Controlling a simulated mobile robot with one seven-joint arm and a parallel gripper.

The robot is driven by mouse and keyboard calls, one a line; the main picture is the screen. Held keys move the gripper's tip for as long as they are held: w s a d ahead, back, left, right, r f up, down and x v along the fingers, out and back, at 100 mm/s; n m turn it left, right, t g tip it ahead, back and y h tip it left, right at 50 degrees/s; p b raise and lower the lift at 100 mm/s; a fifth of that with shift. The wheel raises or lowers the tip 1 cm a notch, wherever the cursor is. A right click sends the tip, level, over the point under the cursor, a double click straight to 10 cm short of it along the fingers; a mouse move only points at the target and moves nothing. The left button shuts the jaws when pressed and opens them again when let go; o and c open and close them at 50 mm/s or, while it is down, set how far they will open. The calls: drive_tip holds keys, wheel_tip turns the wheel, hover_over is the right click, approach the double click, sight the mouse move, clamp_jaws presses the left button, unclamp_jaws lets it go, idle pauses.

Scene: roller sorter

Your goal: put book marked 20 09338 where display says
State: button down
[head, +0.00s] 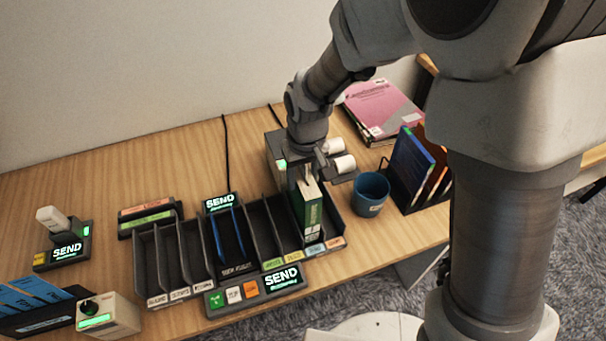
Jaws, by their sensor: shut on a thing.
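My gripper (310,172) points down and is shut on a dark green book (308,210) with pale page edges. The book stands upright at the right part of the dark slotted sorter (147,272), in or just above a right-hand slot. I cannot tell whether it touches the slot floor. The marking on the book is too small to read. A display (282,278) at the sorter's front reads SEND in green, with a smaller line below that I cannot read. Another SEND display (221,201) stands behind the sorter. A blue book (230,240) stands in a middle slot.
A blue cup (370,194) and a rack of books (413,168) stand right of the sorter. A pink book (381,108) lies behind. At left are a scanner on a SEND base (66,250), a bin of blue items (30,300) and a small device (107,315).

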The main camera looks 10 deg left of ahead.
drive_tip(key=shift+f+b, duration=0.5)
drive_tip(key=shift+f, duration=0.05)
idle(0.4)
drive_tip(key=shift+c, duration=1.4)
unclamp_jaws()
wheel_tip(320, 180, up, 17)
drive_tip(key=s+d+p, duration=0.1)
drive_tip(key=shift+s+r+p, duration=0.2)
drive_tip(key=shift+s+p, duration=0.2)
drive_tip(key=shift+d, duration=0.1)
drive_tip(key=s+d+r+m+t, duration=0.2)
drive_tip(key=s+d, duration=0.3)
drive_tip(key=d, duration=0.6)
drive_tip(key=s+d+r+m+t, duration=0.2)
drive_tip(key=s+d, duration=0.4)
drive_tip(key=d, duration=0.5)
drive_tip(key=shift+s+r+m+h, duration=0.35)
drive_tip(key=shift+r+m, duration=0.35)
drive_tip(key=shift+m, duration=0.5)
